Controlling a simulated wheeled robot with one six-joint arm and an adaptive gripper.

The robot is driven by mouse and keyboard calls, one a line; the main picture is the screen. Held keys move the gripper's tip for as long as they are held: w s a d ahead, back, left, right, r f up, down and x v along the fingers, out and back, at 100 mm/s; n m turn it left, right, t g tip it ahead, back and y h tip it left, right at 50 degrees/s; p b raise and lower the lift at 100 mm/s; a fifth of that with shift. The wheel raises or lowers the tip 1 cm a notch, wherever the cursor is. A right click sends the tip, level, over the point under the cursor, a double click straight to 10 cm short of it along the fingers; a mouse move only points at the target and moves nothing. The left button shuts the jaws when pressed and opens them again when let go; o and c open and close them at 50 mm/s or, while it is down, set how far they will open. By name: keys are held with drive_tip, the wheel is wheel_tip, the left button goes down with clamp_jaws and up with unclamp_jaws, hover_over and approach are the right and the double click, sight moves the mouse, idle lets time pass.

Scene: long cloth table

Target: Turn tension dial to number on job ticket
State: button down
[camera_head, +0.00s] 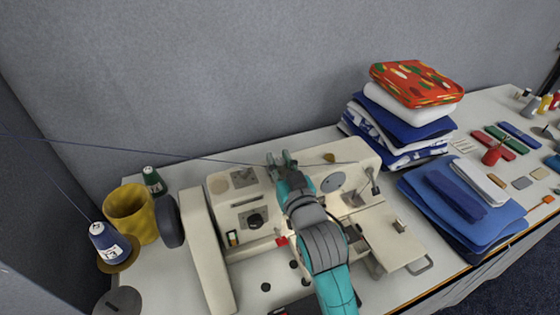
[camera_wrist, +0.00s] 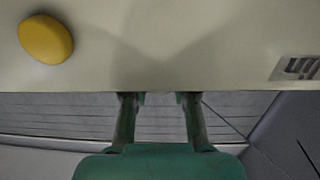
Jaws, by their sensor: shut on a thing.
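The cream sewing machine (camera_head: 205,250) stands on the table. My gripper (camera_head: 281,160) is at its far upper edge, fingers pointing over and beyond it. In the wrist view my gripper (camera_wrist: 158,100) has its two fingers a short gap apart, and their tips pass out of sight at the edge of the cream body (camera_wrist: 160,45). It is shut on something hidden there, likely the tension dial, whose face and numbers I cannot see. A yellow knob (camera_wrist: 45,38) sits on the cream body at the upper left of the wrist view. I cannot make out a job ticket.
A blue thread cone (camera_head: 108,240), a mustard cup (camera_head: 130,213) and a green spool (camera_head: 153,180) stand left of the machine. Folded cloth (camera_head: 415,85) is stacked behind right, with blue cloth (camera_head: 465,235) in front. A dark thread runs across to the machine. The grey wall is close behind.

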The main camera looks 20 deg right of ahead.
drive_tip(key=c, duration=0.9)
unclamp_jaws()
drive_tip(key=shift+s, duration=0.1)
drive_tip(key=shift+s+a, duration=0.2)
drive_tip(key=shift+s, duration=3.45)
drive_tip(key=shift+f, duration=0.15)
